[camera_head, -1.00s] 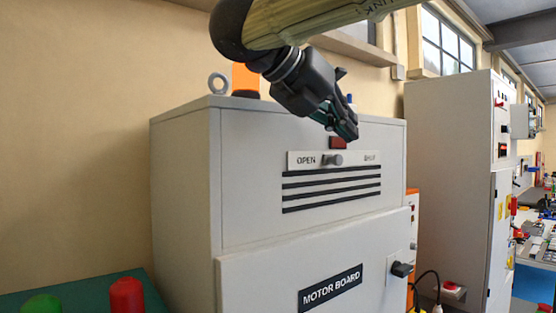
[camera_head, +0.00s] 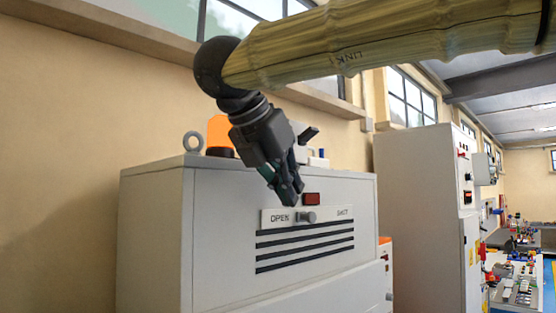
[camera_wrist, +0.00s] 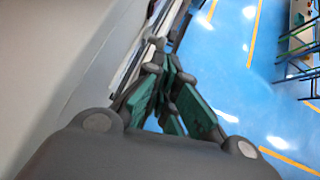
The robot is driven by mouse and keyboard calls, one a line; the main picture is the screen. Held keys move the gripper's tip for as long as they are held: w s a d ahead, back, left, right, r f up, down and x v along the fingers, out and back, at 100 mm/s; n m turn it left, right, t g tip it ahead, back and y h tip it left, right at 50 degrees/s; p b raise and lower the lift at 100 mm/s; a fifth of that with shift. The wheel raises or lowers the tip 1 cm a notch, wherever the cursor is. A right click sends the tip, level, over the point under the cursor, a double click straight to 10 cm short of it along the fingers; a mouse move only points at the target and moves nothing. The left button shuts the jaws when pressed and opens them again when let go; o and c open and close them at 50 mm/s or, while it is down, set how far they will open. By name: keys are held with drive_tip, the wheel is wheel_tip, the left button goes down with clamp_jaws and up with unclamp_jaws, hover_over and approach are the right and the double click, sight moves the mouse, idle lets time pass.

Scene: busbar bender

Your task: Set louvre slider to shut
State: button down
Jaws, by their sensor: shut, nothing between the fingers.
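The louvre slider is a round grey knob (camera_head: 306,217) on a pale label plate (camera_head: 334,212) on the front of the grey cabinet (camera_head: 155,235). The knob sits near the middle of the plate, just right of the word OPEN; SHUT is at the plate's right end. My gripper (camera_head: 291,201) is shut and empty, pointing down, with its fingertips just up and left of the knob in the head view. I cannot tell whether they touch it. In the wrist view the shut fingers (camera_wrist: 160,60) hide much of the plate and knob.
Dark louvre slots (camera_head: 305,247) run below the plate, and a red indicator (camera_head: 311,199) sits above it. An orange beacon (camera_head: 220,133) and a lifting eye (camera_head: 193,142) stand on the cabinet top. A taller grey cabinet (camera_head: 415,210) stands to the right.

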sight(307, 217)
drive_tip(key=shift+p+x, duration=1.1)
drive_tip(key=shift+x, duration=1.85)
